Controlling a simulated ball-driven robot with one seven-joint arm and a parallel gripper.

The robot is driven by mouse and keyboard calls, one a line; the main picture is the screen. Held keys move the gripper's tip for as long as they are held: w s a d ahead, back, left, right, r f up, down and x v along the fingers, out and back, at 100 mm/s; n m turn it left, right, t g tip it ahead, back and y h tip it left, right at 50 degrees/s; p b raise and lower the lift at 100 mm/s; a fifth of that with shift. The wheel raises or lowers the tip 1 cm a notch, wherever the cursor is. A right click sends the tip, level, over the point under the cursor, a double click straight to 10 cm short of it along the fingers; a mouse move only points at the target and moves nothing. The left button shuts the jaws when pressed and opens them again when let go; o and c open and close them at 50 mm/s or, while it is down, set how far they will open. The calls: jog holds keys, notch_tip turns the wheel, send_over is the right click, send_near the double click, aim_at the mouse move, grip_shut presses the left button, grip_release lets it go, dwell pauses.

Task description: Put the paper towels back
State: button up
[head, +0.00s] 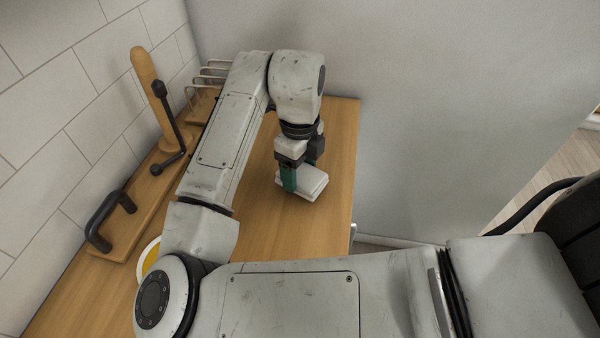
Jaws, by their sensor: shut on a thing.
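A small white flat stack (315,184), which looks like the folded paper towels, is at my gripper (301,172), near the right edge of the wooden counter (262,232). My gripper points down and is shut on the stack. A green finger pad shows at its near side; the other finger is partly hidden. I cannot tell whether the stack rests on the counter or is just above it.
A wooden board (126,236) along the tiled wall carries an upright wooden post (145,75), a black arm (168,115) and a black handle (101,215). A wire rack (205,75) stands behind. A yellow-and-white round thing (150,255) is partly hidden by my arm.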

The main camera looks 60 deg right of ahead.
aim_at(300, 172)
jog(key=shift+f, duration=0.95)
jog(key=o, duration=1.1)
jog(key=shift+f, duration=0.1)
notch_tip(300, 172, up, 12)
jog(key=shift+r, duration=0.15)
